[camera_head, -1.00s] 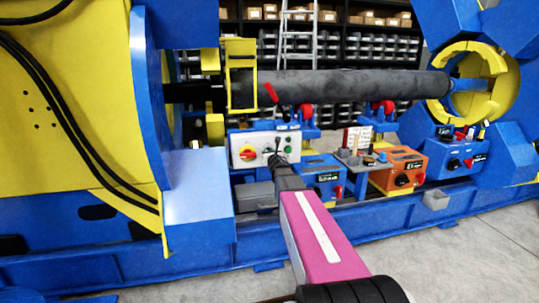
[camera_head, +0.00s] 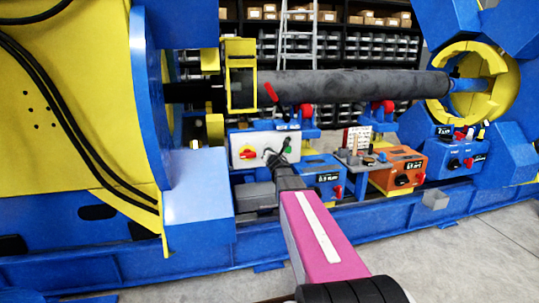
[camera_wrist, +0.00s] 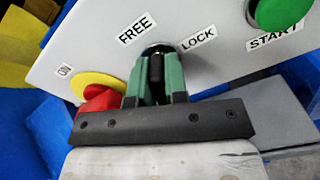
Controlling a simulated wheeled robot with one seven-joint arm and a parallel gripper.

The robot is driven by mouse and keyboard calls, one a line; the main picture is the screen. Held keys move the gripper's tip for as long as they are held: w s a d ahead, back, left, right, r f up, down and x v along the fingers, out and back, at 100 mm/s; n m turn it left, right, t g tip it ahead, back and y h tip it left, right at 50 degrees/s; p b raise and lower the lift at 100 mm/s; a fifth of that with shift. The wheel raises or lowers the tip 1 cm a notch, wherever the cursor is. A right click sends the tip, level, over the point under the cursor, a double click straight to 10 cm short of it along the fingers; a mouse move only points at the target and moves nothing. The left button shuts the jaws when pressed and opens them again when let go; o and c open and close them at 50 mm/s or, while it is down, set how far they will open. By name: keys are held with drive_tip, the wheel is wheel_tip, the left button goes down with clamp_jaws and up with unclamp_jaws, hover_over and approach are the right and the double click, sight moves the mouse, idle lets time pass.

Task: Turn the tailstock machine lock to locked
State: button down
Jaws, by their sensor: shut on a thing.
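The tailstock machine lock is a black knob (camera_wrist: 156,70) on a light grey panel, under the printed words FREE and LOCK. My gripper (camera_wrist: 155,82) has its two green fingers shut on the knob, one on each side. In the wrist view the knob's grip stands upright, between FREE at upper left and LOCK at upper right. The fingers hide part of it. In the head view my gripper (camera_head: 276,157) is at the front of the control box (camera_head: 238,162), and the knob is too small and covered to read.
A red and yellow rotary switch (camera_wrist: 97,90) sits close left of my fingers. A green START button (camera_wrist: 281,10) is at upper right. Blue (camera_head: 322,180) and orange (camera_head: 400,172) boxes stand to the right. A long grey cylinder (camera_head: 345,87) lies behind and above.

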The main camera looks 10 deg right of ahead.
drive_tip(key=m, duration=0.6)
drive_tip(key=shift+d+f, duration=0.1)
drive_tip(key=m, duration=0.6)
drive_tip(key=shift+f+m, duration=0.15)
drive_tip(key=shift+m, duration=0.25)
drive_tip(key=c, duration=1.1)
unclamp_jaws()
drive_tip(key=shift+c, duration=0.2)
drive_tip(key=shift+s, duration=0.1)
drive_tip(key=s, duration=1)
drive_tip(key=shift+s, duration=0.35)
drive_tip(key=shift+m, duration=0.3)
